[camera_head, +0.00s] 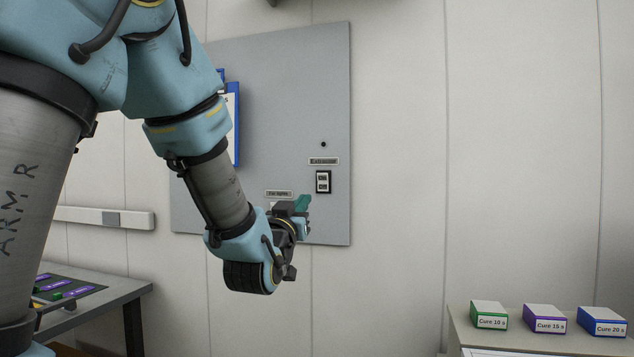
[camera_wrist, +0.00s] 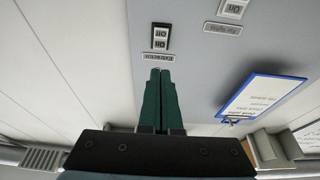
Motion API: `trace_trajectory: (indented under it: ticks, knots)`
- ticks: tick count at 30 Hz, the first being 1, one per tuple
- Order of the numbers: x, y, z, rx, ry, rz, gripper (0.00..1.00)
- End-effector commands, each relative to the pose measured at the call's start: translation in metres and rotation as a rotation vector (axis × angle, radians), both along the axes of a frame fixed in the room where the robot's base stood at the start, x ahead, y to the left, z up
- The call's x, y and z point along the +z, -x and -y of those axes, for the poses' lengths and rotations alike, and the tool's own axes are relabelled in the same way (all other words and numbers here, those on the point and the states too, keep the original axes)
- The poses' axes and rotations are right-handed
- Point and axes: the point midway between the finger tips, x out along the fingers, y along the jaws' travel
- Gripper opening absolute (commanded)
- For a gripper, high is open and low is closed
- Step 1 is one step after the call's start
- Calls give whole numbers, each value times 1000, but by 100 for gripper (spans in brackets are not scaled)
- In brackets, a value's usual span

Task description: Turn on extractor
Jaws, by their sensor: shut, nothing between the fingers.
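The extractor switch (camera_head: 323,182) is a dark-framed plate with two white parts, on a grey wall panel (camera_head: 290,90). Its label, "Extractor" (camera_head: 323,161), is just above it, with a small dark round spot (camera_head: 323,144) higher up. My gripper (camera_head: 303,203) is left of and slightly below the switch in the head view. In the wrist view, which is upside down, its green fingers (camera_wrist: 158,72) are together and empty. Their tips point toward the label and switch (camera_wrist: 161,37). The gap to the panel cannot be judged. Whether the switch is on cannot be told.
A second switch (camera_wrist: 232,8) with its own label (camera_wrist: 222,28) is on the same panel; my gripper partly hides it in the head view. A blue-framed board (camera_wrist: 262,97) hangs nearby. A table (camera_head: 120,292) stands at left; several boxes (camera_head: 544,318) stand at right.

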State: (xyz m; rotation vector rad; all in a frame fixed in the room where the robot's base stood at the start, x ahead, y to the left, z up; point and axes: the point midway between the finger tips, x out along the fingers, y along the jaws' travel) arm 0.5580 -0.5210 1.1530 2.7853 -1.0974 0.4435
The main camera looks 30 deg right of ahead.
Motion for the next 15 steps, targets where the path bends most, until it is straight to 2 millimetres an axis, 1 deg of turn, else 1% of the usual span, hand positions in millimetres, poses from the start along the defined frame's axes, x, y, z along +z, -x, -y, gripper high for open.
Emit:
trace_trajectory:
  ticks: [5, 15]
  knots:
    - [8, -13, 12, 1, 0, -1, 0]
    - [30, -61, 57, 0, -2, -1, 0]
